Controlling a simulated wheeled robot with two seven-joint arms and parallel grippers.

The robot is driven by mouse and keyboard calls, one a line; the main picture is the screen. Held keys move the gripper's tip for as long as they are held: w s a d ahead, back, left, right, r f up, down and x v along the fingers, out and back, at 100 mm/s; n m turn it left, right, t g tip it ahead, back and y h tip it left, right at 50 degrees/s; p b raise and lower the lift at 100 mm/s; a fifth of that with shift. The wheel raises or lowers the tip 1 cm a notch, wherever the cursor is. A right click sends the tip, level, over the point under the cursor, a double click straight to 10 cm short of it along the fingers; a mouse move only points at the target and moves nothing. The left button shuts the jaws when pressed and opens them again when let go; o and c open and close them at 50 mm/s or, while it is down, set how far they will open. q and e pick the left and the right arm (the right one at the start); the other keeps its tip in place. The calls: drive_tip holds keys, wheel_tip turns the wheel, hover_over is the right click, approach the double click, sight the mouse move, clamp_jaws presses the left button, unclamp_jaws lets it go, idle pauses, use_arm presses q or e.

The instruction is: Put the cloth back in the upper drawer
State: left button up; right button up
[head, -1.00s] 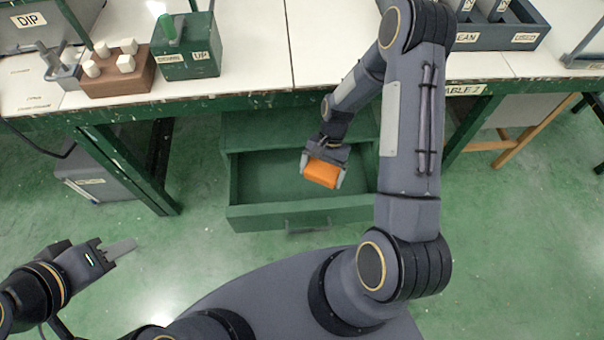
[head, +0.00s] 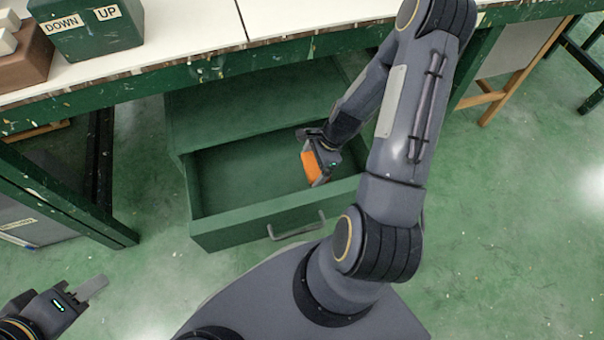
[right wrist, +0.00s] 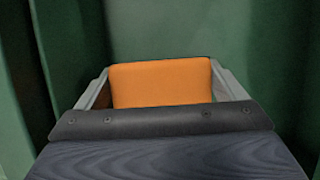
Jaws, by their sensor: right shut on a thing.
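The orange cloth (head: 309,165) is a folded block between the fingers of my right gripper (head: 320,178). In the right wrist view the cloth (right wrist: 161,83) sits between both fingers, with green drawer surfaces around it. The upper drawer (head: 245,222) is green, pulled open and empty apart from the cloth and gripper over its right part. The gripper appears to be inside or just above the drawer; its exact height above the drawer floor is hard to tell. My left gripper (head: 82,296) is at the lower left, away from the drawer; its finger gap is not clear.
The white-topped table (head: 190,30) with a green edge stands above the drawer. A green box marked DOWN and UP (head: 95,30) and a brown block (head: 25,60) stand on it. A grey bin (head: 30,215) is below at left. Floor in front is clear.

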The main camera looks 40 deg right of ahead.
sight(312, 174)
drive_tip(key=shift+f+b, duration=1.05)
drive_tip(key=shift+f, duration=1.7)
drive_tip(key=shift+f, duration=0.2)
drive_tip(key=o, duration=0.9)
drive_tip(key=shift+c, duration=0.2)
drive_tip(key=shift+r, duration=0.1)
